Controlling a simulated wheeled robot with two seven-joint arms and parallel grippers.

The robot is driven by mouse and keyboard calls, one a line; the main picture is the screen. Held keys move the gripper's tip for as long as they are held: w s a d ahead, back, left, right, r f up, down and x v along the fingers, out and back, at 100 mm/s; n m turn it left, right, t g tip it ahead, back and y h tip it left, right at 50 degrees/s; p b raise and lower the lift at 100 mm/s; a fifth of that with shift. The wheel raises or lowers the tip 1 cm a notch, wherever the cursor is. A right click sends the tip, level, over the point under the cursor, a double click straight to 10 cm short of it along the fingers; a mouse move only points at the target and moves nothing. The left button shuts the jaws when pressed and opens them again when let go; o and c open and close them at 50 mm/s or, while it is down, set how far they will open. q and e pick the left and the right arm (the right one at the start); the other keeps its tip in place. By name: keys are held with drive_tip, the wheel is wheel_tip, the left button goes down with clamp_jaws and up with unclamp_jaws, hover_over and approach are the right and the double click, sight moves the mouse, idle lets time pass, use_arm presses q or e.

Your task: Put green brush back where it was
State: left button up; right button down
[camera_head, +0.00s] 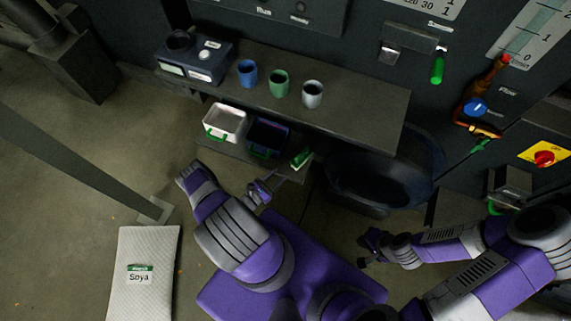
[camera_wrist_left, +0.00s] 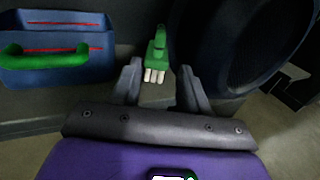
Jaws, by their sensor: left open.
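The green brush (camera_head: 301,159) lies on the lower shelf, at the right of the dark blue bin. In the left wrist view the green brush (camera_wrist_left: 156,52) has its pale bristles toward me, between and beyond my fingertips. My left gripper (camera_head: 262,190) is in front of the shelf, a little short of the brush. In the left wrist view my left gripper (camera_wrist_left: 158,72) has its two fingers apart with nothing between them. My right gripper (camera_head: 368,246) is at the right, away from the shelf and below the black tub; its finger opening is too small to judge.
A white bin (camera_head: 224,122) and a dark blue bin (camera_head: 268,137) with green handles stand left of the brush. Blue (camera_head: 247,72), green (camera_head: 279,83) and grey (camera_head: 312,94) cups stand on the upper shelf (camera_head: 370,118). A large black tub (camera_head: 385,175) is close on the right.

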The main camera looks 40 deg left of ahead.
use_arm(q)
drive_tip(key=s+d+r+m+g+h, duration=0.1)
drive_tip(key=d+r+m+g+h, duration=0.3)
drive_tip(key=d+m+g+h, duration=0.55)
drive_tip(key=s+d+r+m+g+y, duration=0.1)
drive_tip(key=s+d+r+m+g, duration=0.2)
drive_tip(key=s+d+m+g, duration=0.65)
drive_tip(key=w+d+r+m+t+y, duration=0.1)
drive_tip(key=w+r+m+y, duration=0.3)
drive_tip(key=r+m+y, duration=0.3)
wheel_tip(320, 180, up, 2)
drive_tip(key=m, duration=0.5)
drive_tip(key=shift+w+d+m+t, duration=0.2)
drive_tip(key=shift+w+m+t, duration=0.1)
drive_tip(key=shift+w+t, duration=0.1)
drive_tip(key=shift+r, duration=0.1)
